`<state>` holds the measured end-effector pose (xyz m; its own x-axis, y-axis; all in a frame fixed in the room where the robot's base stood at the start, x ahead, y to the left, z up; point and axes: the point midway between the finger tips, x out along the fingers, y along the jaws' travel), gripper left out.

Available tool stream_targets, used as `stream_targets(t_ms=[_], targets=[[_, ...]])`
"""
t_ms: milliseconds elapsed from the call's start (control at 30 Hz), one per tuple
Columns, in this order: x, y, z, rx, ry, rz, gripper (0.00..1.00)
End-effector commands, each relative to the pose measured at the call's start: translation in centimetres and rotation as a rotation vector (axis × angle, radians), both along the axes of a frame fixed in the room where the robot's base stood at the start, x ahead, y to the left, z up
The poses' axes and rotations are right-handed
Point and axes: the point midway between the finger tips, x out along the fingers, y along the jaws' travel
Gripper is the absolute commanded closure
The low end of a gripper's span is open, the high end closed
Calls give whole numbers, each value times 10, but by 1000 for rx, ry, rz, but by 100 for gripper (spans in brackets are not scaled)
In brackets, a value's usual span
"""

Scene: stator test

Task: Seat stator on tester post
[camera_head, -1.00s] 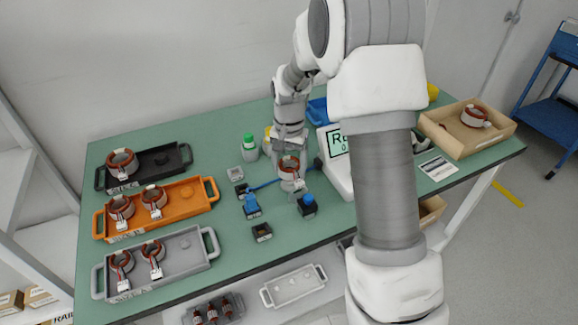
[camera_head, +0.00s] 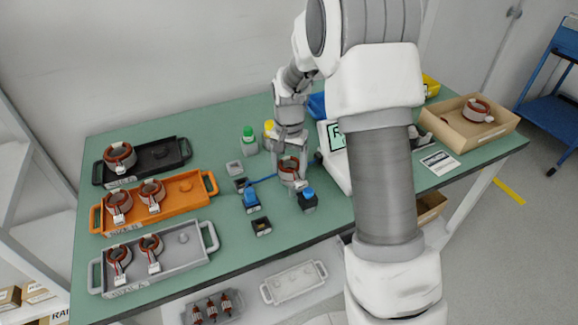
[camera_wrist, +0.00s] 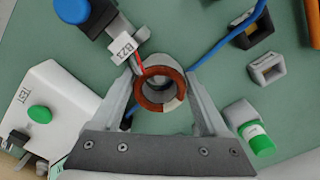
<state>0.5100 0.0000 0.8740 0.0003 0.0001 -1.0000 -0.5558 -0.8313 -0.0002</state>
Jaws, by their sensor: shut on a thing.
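In the head view the held stator (camera_head: 289,163) is low over the middle of the green table, beside the tester (camera_head: 335,160). In the wrist view the fingers lie on both sides of the ring, and its bore faces the camera. The tester post cannot be made out under the stator. Whether the stator touches anything below is unclear.
Blue-topped clamps (camera_head: 307,198) and a small black block (camera_head: 261,226) stand near the stator; a blue cable (camera_wrist: 225,40) runs close by. Black (camera_head: 175,160), orange (camera_head: 205,202) and grey (camera_head: 195,262) trays are at left, holding several stators. A wooden box (camera_head: 450,135) is at right.

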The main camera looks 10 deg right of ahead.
Motion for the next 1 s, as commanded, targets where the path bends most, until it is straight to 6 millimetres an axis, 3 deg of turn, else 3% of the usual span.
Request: stream_targets(t_ms=[933, 967, 1000], targets=[[0, 0, -10, -1, -1, 0, 100], [0, 0, -10, -1, -1, 0, 19], [0, 0, -10, -1, -1, 0, 12]])
